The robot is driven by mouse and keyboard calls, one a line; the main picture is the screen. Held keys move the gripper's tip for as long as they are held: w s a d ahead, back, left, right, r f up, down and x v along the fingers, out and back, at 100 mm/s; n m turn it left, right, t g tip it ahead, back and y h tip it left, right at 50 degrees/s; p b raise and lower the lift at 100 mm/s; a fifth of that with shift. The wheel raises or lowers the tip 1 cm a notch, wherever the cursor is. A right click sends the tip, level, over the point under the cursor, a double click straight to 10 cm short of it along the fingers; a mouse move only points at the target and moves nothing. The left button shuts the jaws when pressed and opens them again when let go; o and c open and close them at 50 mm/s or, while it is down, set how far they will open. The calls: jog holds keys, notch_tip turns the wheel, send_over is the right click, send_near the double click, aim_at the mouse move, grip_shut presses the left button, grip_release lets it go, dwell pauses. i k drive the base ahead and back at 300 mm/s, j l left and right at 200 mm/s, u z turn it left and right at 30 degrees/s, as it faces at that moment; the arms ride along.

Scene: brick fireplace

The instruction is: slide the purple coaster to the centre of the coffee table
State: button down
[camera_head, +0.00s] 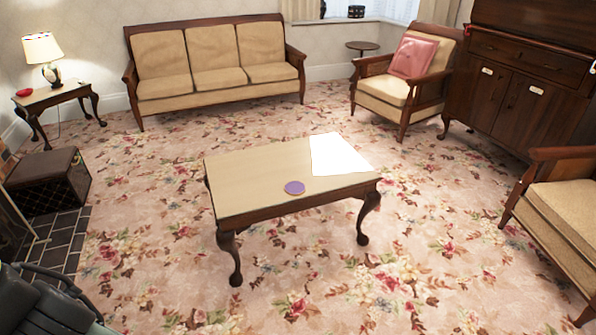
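The purple coaster (294,188) is a small flat disc. It lies on the coffee table (240,180), nearer the front edge and a little right of the middle. The table has a light top and dark curved legs. A bright white patch covers the right back part of the top; I cannot tell whether it is sunlight or a sheet. A dark part at the bottom left corner looks like my own body. My gripper is not in view.
A three-seat sofa (215,60) stands behind the table. Armchairs (385,90) (565,205) stand at the back right and right. A dark box stool (48,180) and tiled hearth (60,240) are at the left. Flowered carpet around the table is clear.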

aim_at(293, 187)
jog(key=i+l, duration=0.25)
jog(key=i, duration=0.3)
jog(key=i+l+u, duration=0.1)
jog(key=i+l, duration=0.2)
jog(key=i, duration=0.25)
jog(key=i+l, duration=0.3)
jog(key=i, duration=0.25)
jog(key=i+l+u, duration=0.1)
jog(key=i+l, duration=0.2)
jog(key=i, duration=0.25)
